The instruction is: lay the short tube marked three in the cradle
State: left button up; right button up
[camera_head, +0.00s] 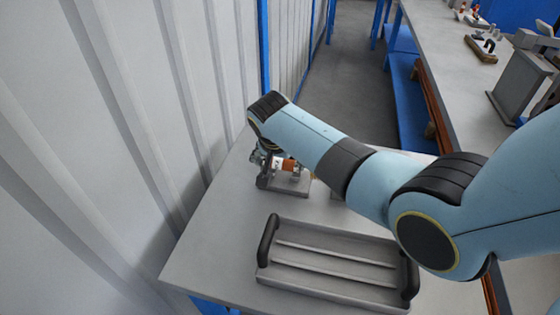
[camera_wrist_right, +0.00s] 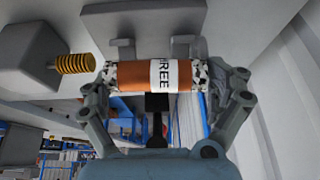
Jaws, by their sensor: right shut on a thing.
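The short tube (camera_wrist_right: 135,78) is orange-brown with speckled ends and a white label reading "REE", its first letters cut off or turned away. My right gripper (camera_wrist_right: 156,77) is shut on it, one finger at each end. Beyond the tube in the right wrist view is a grey cradle (camera_wrist_right: 152,22) with two upright supports; I cannot tell whether the tube touches them. In the head view the tube (camera_head: 288,165) shows beside my right gripper (camera_head: 274,163), over the grey cradle base (camera_head: 292,187), partly hidden by my arm. My left gripper is not in view.
A grey tray (camera_head: 330,272) with black handles and ribs lies in front on the table (camera_head: 215,230). A ribbed wall (camera_head: 110,130) rises close on the left. The right wrist view shows a grey block (camera_wrist_right: 28,62) with a yellow coil (camera_wrist_right: 75,63). A long bench (camera_head: 450,60) stands right.

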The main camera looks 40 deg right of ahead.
jog(key=o, duration=1.3)
jog(key=shift+s+d+f+g, duration=0.3)
jog(key=shift+s+d+f, duration=0.2)
jog(key=shift+s+f, duration=0.3)
jog(key=shift+w+a+r, duration=0.2)
jog(key=shift+r, duration=0.25)
jog(key=v, duration=1.2)
jog(key=shift+w+a+r, duration=0.3)
